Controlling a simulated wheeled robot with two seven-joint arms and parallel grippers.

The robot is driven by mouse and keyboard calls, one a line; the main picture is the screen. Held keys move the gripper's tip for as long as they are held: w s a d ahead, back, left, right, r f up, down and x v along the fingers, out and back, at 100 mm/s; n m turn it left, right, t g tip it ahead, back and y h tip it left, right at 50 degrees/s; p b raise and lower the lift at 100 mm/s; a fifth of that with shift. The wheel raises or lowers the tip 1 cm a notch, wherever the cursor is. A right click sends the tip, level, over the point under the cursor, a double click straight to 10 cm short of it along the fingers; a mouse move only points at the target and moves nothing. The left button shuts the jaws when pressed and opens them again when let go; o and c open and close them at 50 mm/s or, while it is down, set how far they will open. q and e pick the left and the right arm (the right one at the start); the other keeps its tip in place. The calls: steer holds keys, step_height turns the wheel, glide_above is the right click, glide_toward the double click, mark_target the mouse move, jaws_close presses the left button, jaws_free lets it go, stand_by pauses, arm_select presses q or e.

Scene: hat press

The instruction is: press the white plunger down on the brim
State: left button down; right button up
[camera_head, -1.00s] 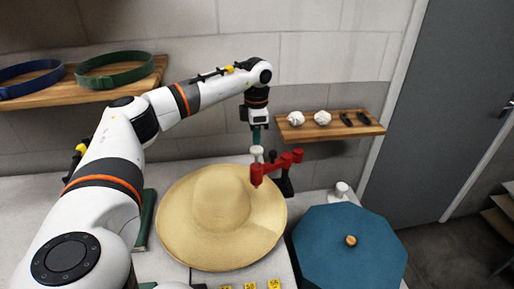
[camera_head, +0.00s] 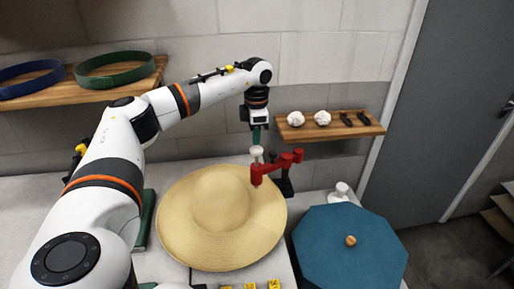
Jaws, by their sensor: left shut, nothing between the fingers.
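A wide straw hat (camera_head: 190,236) lies on the pale table, crown up, its brim spread around it. At its right rim stands a red press (camera_head: 275,170) whose arm reaches over the brim. A white plunger (camera_head: 257,151) sits on top of the arm's left end. My left gripper (camera_head: 256,142) points straight down from above, with its fingertips right at the plunger's top; I cannot tell whether they touch. It is shut with nothing between the fingers. My right gripper is not in view.
A blue octagonal lid with a wooden knob (camera_head: 351,241) stands at the front right. A small white knobbed object (camera_head: 341,190) is behind it. A wall shelf (camera_head: 340,133) with white lumps hangs behind the press. Yellow tags (camera_head: 250,286) line the front edge.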

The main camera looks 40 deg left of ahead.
mark_target(256, 148)
arm_select(q)
steer(key=shift+f, duration=0.4)
steer(key=shift+f+b, duration=1.4)
steer(key=shift+f, duration=0.8)
steer(key=shift+s, duration=0.1)
steer(key=shift+d, duration=0.1)
steer(key=shift+r+p, duration=0.65)
step_height(256, 148, up, 10)
steer(key=p, duration=0.7)
steer(key=shift+p, duration=0.3)
steer(key=shift+f, duration=0.15)
